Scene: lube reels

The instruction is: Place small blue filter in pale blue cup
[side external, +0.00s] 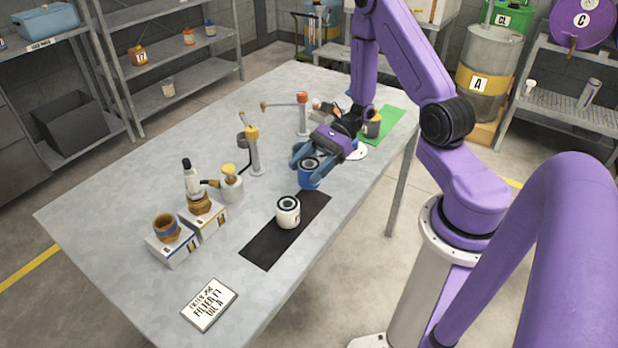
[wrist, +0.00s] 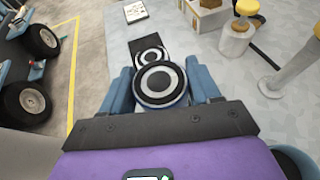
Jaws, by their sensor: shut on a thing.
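The small blue filter (side external: 310,181) has a dark top with a pale ring. My gripper (side external: 308,168) is shut on it, near the far end of the black mat. In the wrist view the filter (wrist: 160,85) sits between the blue fingers of my gripper (wrist: 161,88). I cannot tell whether its base touches the table or hangs just above. A brown cup (side external: 166,228) stands on a white box with a blue stripe at the left.
A white filter (side external: 288,213) stands on the black mat (side external: 268,243), close to the blue one. Pump cans (side external: 232,188) and upright posts (side external: 254,153) stand left of my gripper. A dark can (side external: 372,126) and a green mat (side external: 392,123) lie behind.

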